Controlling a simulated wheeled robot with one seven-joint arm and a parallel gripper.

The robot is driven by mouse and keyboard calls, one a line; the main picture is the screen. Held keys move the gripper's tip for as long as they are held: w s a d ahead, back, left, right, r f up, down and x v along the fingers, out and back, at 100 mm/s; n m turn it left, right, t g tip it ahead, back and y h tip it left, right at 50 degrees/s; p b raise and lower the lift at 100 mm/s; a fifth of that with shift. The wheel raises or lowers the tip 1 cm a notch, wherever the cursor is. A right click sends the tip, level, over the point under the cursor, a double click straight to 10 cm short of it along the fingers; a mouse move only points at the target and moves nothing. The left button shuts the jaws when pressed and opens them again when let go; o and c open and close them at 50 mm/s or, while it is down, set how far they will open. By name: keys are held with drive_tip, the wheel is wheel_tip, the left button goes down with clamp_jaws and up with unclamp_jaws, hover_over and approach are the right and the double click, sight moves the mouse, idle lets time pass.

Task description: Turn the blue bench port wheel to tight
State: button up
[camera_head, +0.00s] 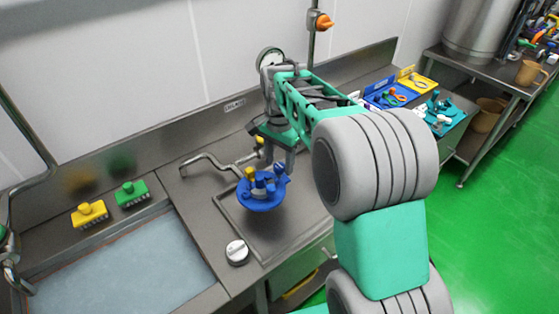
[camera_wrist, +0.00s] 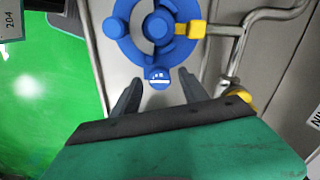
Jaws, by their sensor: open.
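The blue port wheel (camera_wrist: 182,45) fills the top middle of the wrist view, with a round hub, several blue knobs and a yellow piece (camera_wrist: 190,30) at its right side. In the head view the wheel (camera_head: 262,203) is above the steel bench. My gripper (camera_wrist: 161,88) is open, its two dark fingers pointing at the wheel's near edge. A blue knob with a white mark (camera_wrist: 158,77) shows between the fingertips, with a gap on both sides; I cannot tell its depth relative to them. In the head view my arm partly hides the gripper.
A bent steel pipe (camera_head: 205,163) runs left of the wheel. A white-topped knob (camera_head: 237,251) is at the bench front. Tool trays (camera_head: 390,94) are behind my arm.

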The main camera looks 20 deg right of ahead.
sight(279, 165)
wheel_tip(279, 165, up, 8)
drive_tip(key=shift+f+b, duration=0.25)
drive_tip(key=shift+b, duration=0.15)
drive_tip(key=shift+r, duration=0.15)
drive_tip(key=shift+s+r, duration=0.1)
drive_tip(key=shift+s, duration=0.25)
drive_tip(key=s+f+n+t, duration=0.1)
drive_tip(key=s+f+n, duration=0.2)
drive_tip(key=s, duration=0.6)
drive_tip(key=s+f+n+t, duration=0.2)
drive_tip(key=s+f+n, duration=0.1)
drive_tip(key=s+n, duration=0.4)
drive_tip(key=shift+s+a+f+n+t, duration=0.3)
drive_tip(key=shift+s+a+n, duration=0.1)
drive_tip(key=shift+s, duration=0.65)
